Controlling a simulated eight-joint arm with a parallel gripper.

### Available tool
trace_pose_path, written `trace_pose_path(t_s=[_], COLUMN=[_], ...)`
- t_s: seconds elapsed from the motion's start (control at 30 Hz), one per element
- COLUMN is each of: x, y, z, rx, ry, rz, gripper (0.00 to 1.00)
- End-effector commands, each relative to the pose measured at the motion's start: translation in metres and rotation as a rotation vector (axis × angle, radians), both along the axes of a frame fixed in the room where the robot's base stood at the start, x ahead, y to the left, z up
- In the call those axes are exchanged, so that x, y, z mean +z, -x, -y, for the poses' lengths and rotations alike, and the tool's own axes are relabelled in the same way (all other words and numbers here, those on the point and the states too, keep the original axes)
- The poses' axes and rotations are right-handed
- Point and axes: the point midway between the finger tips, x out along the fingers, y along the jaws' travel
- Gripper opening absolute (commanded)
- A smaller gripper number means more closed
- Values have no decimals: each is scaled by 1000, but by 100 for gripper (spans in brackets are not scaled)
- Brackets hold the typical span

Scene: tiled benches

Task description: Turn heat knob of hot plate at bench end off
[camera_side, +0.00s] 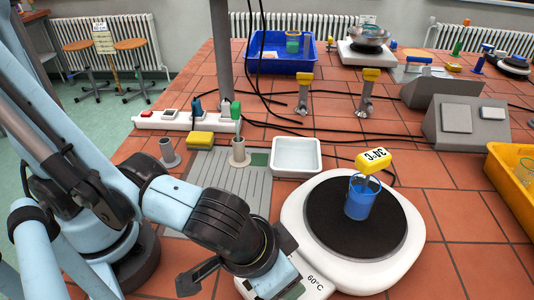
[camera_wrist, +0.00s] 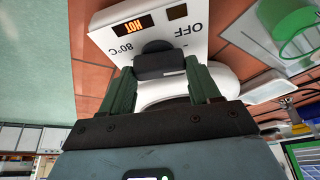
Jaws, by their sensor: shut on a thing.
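The hot plate (camera_side: 408,232) is white with a round dark top and stands at the near end of the tiled bench. The knob's pointer direction cannot be made out. In the side view my wrist hides the knob.
A white tray (camera_side: 296,141), a grey ribbed mat (camera_side: 240,185) and a power strip (camera_side: 150,122) lie behind my arm. Black cables cross the tiles. A yellow bin (camera_side: 515,200) stands at the right edge. Tiles right of the hot plate are clear.

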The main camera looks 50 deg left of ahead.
Motion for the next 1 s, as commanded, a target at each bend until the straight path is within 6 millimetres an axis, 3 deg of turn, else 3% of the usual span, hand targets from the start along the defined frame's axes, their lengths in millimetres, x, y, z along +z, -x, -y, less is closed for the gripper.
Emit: trace_pose_path(t_s=[0.17, 0.2, 0.33, 0.73, 1.0], x=[0, 0, 0, 0, 0], y=[0, 0, 0, 0, 0], z=[0, 0, 0, 0, -2], rx=[0, 0, 0, -25, -211], ry=[1, 1, 1, 1, 2], rz=[-2, -2, -2, -1, -1], gripper=[31, 66, 86, 87, 87])
